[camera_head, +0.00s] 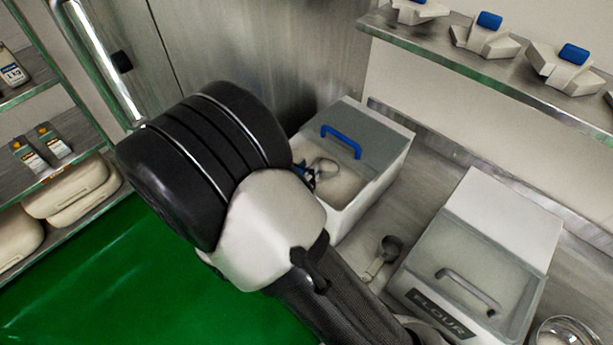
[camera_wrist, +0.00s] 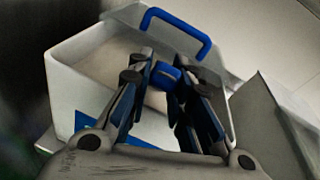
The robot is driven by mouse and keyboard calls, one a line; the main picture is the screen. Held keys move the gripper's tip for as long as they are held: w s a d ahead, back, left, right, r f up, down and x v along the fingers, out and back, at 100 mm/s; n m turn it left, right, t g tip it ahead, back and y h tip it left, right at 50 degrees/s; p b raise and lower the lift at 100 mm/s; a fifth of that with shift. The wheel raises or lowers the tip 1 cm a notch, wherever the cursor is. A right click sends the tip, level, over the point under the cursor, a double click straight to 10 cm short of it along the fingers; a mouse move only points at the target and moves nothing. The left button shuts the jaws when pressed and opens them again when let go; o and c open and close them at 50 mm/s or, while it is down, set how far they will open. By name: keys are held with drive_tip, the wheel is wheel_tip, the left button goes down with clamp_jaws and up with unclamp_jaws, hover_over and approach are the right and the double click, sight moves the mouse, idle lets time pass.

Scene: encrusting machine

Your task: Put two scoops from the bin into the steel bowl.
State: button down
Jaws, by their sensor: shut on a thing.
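A white bin (camera_head: 340,215) with a blue-handled clear lid (camera_head: 345,140) stands beyond my arm and holds pale powder. My gripper (camera_head: 304,174) is at the bin's opening, partly hidden behind my wrist. In the wrist view my gripper (camera_wrist: 170,95) is shut on a blue scoop handle (camera_wrist: 167,76), with the bin (camera_wrist: 65,100) behind it. The metal scoop (camera_head: 324,168) shows over the powder in the head view; whether it touches the powder I cannot tell. A steel bowl (camera_head: 565,334) is cut off at the lower right corner.
A second bin marked FLOUR (camera_head: 435,312), with a grey-handled lid, stands to the right. A small metal scoop (camera_head: 385,252) lies on the counter between the bins. A steel shelf (camera_head: 480,66) with blue-topped items runs above. Shelving stands at the left.

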drive_tip(key=shift+s+a+f+t+h+b, duration=0.4)
drive_tip(key=shift+t+b, duration=0.3)
drive_tip(key=shift+b, duration=0.45)
wheel_tip(320, 180, up, 2)
drive_tip(key=shift+a+p, duration=0.1)
drive_tip(key=shift+p, duration=0.45)
wheel_tip(320, 180, up, 9)
drive_tip(key=s+a+t+h+p, duration=0.1)
drive_tip(key=s+p, duration=0.1)
drive_tip(key=p, duration=0.3)
drive_tip(key=shift+a+f+n+t, duration=0.15)
drive_tip(key=shift+n+t, duration=0.15)
drive_tip(key=shift+t, duration=0.1)
drive_tip(key=shift+s, duration=0.1)
